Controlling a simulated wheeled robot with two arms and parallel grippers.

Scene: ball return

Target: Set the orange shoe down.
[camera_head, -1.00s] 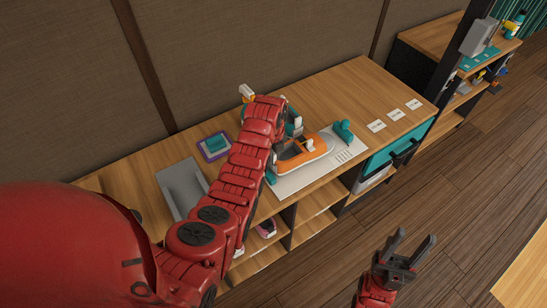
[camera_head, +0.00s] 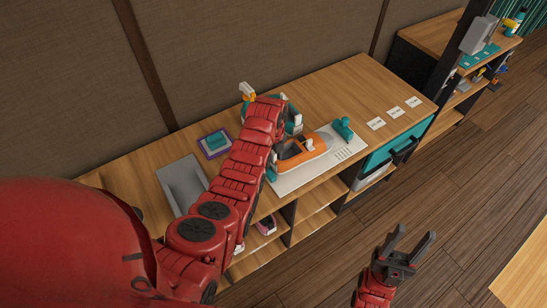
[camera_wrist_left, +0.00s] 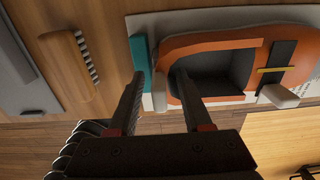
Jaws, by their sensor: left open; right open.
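The orange shoe (camera_head: 312,153), with a dark opening and white tabs, sits on a white printed sheet (camera_head: 290,184) on the wooden counter. The shoe (camera_wrist_left: 212,44) also shows large in the left wrist view. My left gripper (camera_wrist_left: 158,78) is open at the shoe's heel end. One finger overlaps the dark opening and the other is outside, over a teal block (camera_wrist_left: 140,60). I cannot tell whether either finger touches the shoe. In the head view my left forearm hides the left fingers. My right gripper (camera_head: 411,240) is open and empty, in front of the counter.
A grey tray (camera_head: 182,184) and a purple-edged item with a teal block (camera_head: 215,143) lie left of my arm. A teal object (camera_head: 344,129) stands at the sheet's right end. White labels (camera_head: 394,114) lie further right. Open shelves (camera_head: 315,205) are below.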

